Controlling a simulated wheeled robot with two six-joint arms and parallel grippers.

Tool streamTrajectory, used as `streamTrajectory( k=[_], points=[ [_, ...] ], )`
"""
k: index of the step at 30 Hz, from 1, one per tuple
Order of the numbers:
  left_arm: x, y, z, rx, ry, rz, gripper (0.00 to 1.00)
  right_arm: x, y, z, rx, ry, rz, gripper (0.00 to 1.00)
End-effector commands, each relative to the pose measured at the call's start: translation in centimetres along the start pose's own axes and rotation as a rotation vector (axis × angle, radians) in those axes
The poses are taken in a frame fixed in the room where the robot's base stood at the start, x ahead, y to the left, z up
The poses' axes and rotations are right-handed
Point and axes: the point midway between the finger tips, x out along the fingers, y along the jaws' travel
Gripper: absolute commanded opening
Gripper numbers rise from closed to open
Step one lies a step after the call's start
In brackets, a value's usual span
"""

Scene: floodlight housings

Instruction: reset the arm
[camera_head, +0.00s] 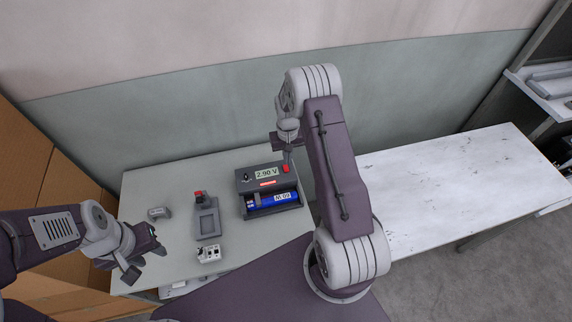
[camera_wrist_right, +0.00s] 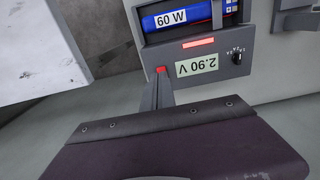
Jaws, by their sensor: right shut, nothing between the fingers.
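My right arm reaches over the table and its gripper (camera_head: 287,158) points down at the tester's right side. Its fingers are shut and empty; in the right wrist view the shut fingertips (camera_wrist_right: 160,78) are at the red button (camera_wrist_right: 160,69). I cannot tell whether they press it. The dark tester (camera_head: 247,181) shows "2.90 V" and a lit red bar. A blue cylinder marked "60 W" (camera_head: 266,202) lies in its trough; it also shows in the right wrist view (camera_wrist_right: 180,18). My left gripper (camera_head: 146,262) is open and empty at the table's left front edge.
A grey fixture with a red part (camera_head: 206,220) stands left of the tester. A small grey block (camera_head: 159,212) and a white connector block (camera_head: 209,254) lie near it. A worn white table (camera_head: 450,180) on the right is bare. Cardboard boxes (camera_head: 45,175) stand at left.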

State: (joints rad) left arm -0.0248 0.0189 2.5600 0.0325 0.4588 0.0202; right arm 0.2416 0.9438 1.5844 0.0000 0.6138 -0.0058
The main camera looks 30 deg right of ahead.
Motion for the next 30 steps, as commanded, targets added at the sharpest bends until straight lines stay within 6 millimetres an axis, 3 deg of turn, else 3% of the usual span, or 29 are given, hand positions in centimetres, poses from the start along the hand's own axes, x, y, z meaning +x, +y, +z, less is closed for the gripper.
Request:
streamTrajectory(
  k=[2,17,19,21,22,26,30],
  points=[
    [-0.7,0.0,-0.1,0.000,0.000,0.000,0.38,-0.8,0.0,0.0,0.000,0.000,0.000,0.00],
    [-0.1,0.0,0.0,0.000,0.000,0.000,0.38,-0.5,-0.4,-0.1,-0.010,0.005,0.000,0.00],
    [0.3,0.0,0.0,0.000,0.000,0.000,0.38,-2.0,-1.3,-1.4,-0.030,0.050,-0.001,0.00],
    [1.1,0.0,0.1,0.000,0.000,0.000,0.38,-5.1,-3.0,-2.5,-0.067,0.121,-0.004,0.00],
    [1.5,0.0,0.2,0.000,0.000,0.000,0.38,-6.4,-3.9,-2.1,-0.086,0.140,-0.006,0.00],
    [3.1,-0.1,0.3,0.000,0.000,0.000,0.38,-11.1,-7.0,2.9,-0.165,0.196,-0.021,0.00],
    [4.2,-0.1,0.4,0.000,0.000,0.000,0.38,-12.4,-8.1,11.5,-0.222,0.200,-0.037,0.00]
  ],
)
